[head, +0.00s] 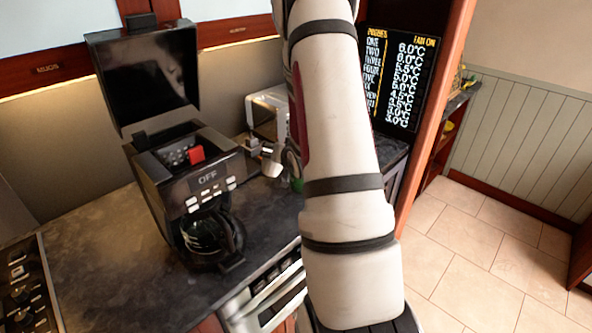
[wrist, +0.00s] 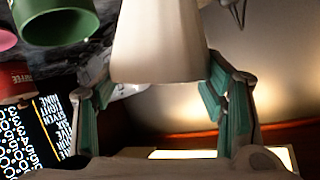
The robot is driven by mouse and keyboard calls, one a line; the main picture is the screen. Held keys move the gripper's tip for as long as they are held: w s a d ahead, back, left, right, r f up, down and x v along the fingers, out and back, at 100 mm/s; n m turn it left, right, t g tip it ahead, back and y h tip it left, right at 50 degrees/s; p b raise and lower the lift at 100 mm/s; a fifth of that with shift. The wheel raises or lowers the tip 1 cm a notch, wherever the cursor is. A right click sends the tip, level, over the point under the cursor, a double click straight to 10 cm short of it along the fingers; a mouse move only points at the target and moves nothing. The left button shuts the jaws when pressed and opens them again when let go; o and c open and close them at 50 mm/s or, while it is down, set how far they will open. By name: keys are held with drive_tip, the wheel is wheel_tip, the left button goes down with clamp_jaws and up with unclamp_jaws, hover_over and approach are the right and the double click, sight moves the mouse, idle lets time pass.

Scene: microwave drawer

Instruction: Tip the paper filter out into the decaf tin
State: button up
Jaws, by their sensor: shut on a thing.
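A pale, cone-shaped thing, which I take for the paper filter (wrist: 160,40), is between the green-padded fingers of my gripper (wrist: 158,85) in the wrist view. My gripper is shut on it. Its wider end is toward the bottom of the picture; its contents are hidden. A green tin (wrist: 57,28) with a dark open mouth is at upper left, apart from the filter. A red tin (wrist: 18,82) with partly readable lettering is below it. I cannot read which tin is the decaf one. In the head view my arm hides the gripper.
A black coffee maker (head: 185,185) stands on the dark counter (head: 100,265) with its lid up and a glass carafe (head: 205,235) in it. A silver appliance (head: 268,112) is behind. A lit temperature screen (head: 400,80) is to the right. A pink thing (wrist: 6,38) is beside the green tin.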

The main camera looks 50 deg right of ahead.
drive_tip(key=shift+w+a+f+n+h+b, duration=0.2)
drive_tip(key=shift+w+a+n+h+b, duration=0.5)
drive_tip(key=shift+b, duration=0.35)
drive_tip(key=shift+s+a+r, duration=0.15)
drive_tip(key=shift+a, duration=0.05)
drive_tip(key=shift+s+d+r, duration=0.15)
drive_tip(key=shift+s, duration=0.1)
wheel_tip(320, 180, up, 4)
drive_tip(key=shift+p, duration=1)
